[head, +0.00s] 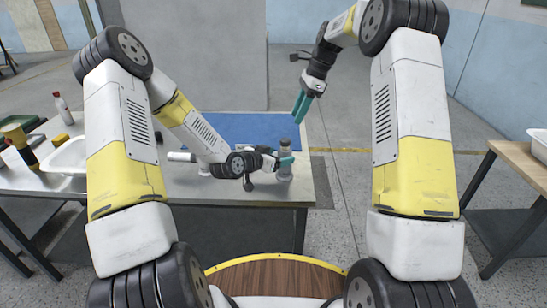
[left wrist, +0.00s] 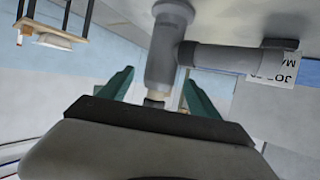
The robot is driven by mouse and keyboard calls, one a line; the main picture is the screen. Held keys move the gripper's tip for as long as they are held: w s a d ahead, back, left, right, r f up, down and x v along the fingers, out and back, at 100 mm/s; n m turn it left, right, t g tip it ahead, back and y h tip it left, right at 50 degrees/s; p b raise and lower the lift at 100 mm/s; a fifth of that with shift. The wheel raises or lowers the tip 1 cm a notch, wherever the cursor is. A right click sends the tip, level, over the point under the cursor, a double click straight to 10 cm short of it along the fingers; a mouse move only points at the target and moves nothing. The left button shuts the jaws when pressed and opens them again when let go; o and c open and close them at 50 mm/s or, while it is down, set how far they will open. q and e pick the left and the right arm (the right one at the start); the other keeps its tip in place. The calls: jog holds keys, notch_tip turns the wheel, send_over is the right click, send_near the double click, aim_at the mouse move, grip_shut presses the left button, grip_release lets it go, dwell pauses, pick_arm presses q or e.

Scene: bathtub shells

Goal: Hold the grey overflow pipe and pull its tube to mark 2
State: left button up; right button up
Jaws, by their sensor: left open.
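The grey overflow pipe (head: 285,147) stands upright near the right end of the table, and its lower part is partly hidden by my left gripper. In the left wrist view the grey pipe (left wrist: 160,62) runs between the two teal fingers, with a side branch (left wrist: 225,57) carrying a partly visible printed label. My left gripper (head: 284,161) is open around the pipe, with gaps beside it in the left wrist view (left wrist: 160,88). I cannot read any mark on the tube. My right gripper (head: 302,106) hangs empty above and right of the pipe; its finger gap is not clear.
A blue mat (head: 235,128) lies on the table behind my left arm, with a grey panel (head: 195,60) beyond. A pale cylinder (head: 181,157) lies left of my left wrist. A white tray (head: 66,158) and spray bottle (head: 63,110) are at left; a wooden table (head: 520,163) is at right.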

aim_at(281, 155)
pick_arm(q)
jog(key=shift+x, duration=2.25)
jog(key=c, duration=1.5)
grip_shut()
pick_arm(e)
jog(key=shift+o, duration=2.2)
jog(key=shift+a+r, duration=0.1)
jog(key=shift+a, duration=0.15)
jog(key=a+r+h, duration=0.3)
jog(key=a+h, duration=0.1)
jog(key=shift+t, duration=0.3)
jog(key=f, duration=1.2)
jog(key=shift+s+d, duration=0.2)
jog(key=shift+s, duration=0.1)
